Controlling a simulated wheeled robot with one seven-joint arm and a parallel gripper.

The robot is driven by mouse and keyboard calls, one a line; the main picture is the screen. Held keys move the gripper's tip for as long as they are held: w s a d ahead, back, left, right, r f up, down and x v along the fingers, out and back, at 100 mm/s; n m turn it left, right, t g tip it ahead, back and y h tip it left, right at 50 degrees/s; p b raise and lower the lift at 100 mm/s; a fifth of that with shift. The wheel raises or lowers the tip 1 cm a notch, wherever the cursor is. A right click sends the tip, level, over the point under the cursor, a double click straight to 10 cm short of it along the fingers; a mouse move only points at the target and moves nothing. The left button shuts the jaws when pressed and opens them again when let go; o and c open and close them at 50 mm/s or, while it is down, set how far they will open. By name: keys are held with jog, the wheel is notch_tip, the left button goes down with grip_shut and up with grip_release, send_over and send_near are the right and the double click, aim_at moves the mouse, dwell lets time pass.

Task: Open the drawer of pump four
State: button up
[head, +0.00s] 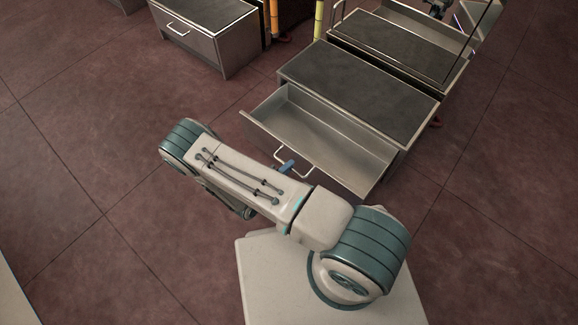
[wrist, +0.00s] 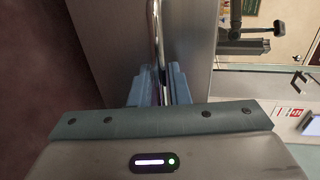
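A metal cabinet (head: 355,85) with a dark top has its drawer (head: 315,138) pulled well out, and the drawer is empty. No pump number is readable on it. The drawer's bar handle (head: 299,171) is on its front face and shows as a bright upright bar in the wrist view (wrist: 154,32). My gripper's blue fingers (head: 287,166) are at this handle, partly hidden by my arm. In the wrist view, the fingers (wrist: 160,88) sit close on both sides of the bar, shut on it.
Yellow and orange posts (head: 318,18) stand between. The tiled floor (head: 90,130) at left is clear.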

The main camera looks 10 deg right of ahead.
jog(key=p+v, duration=0.3)
jog(key=v, duration=1)
jog(key=w+d+r+m+g+y+p, duration=0.15)
jog(key=r+m+g+p, duration=0.45)
jog(key=r, duration=0.7)
jog(key=w+d+r+m+g+p, duration=0.1)
jog(key=d+r+m+p, duration=0.25)
jog(key=r+m, duration=0.75)
jog(key=w+d+r+m+g+y+p, duration=0.15)
jog(key=r+m+g+p, duration=0.3)
jog(key=r, duration=1.15)
jog(key=s+d+r+m+t+y+p, duration=0.1)
jog(key=r+m+p, duration=0.5)
jog(key=r, duration=0.7)
jog(key=s+d+r+m+t+y+p, duration=0.2)
jog(key=s+d+r+m+y+p, duration=0.2)
jog(key=r+m, duration=0.5)
jog(key=s+d+r+m+t+y+p, duration=0.1)
jog(key=s+r+m+y+p, duration=0.3)
jog(key=r+p, duration=0.5)
notch_tip(320, 180, up, 8)
jog(key=s+d+m, duration=0.1)
jog(key=s+m, duration=0.1)
jog(key=m, duration=0.1)
jog(key=shift+s+d+r, duration=0.2)
jog(key=shift+s+d, duration=0.15)
jog(key=shift+d, duration=0.05)
jog(key=shift+t, duration=0.25)
